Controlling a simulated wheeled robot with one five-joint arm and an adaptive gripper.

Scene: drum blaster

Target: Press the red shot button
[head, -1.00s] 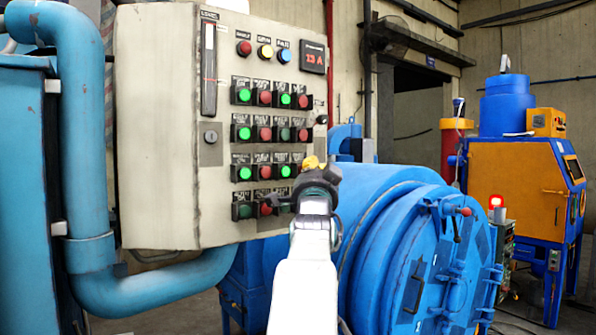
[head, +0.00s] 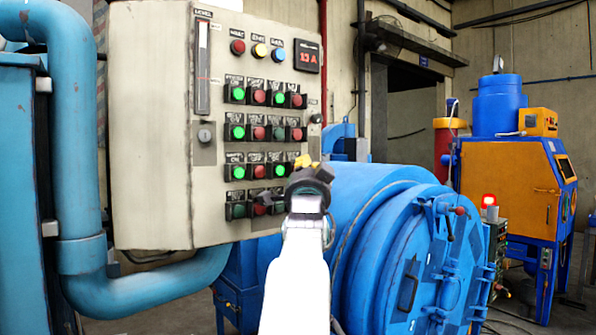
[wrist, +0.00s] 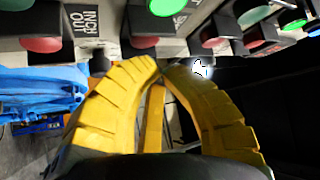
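The grey control panel (head: 150,140) carries rows of green and red push buttons in the head view. Red ones include an upper-row button (head: 259,96), a second-row button (head: 258,133) and a third-row button (head: 259,171). The labels there are too small to read, so I cannot tell which is the shot button. My gripper (head: 303,161) is in front of the panel's lower right and hides part of it. In the wrist view its yellow fingers (wrist: 161,72) meet at the tips, empty.
A label (wrist: 82,24) reading "INCH OUT" shows in the wrist view. A blue drum machine (head: 410,250) with a round door stands right of the panel. A thick blue pipe (head: 75,150) runs down the panel's left. An orange and blue cabinet (head: 510,185) stands farther right.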

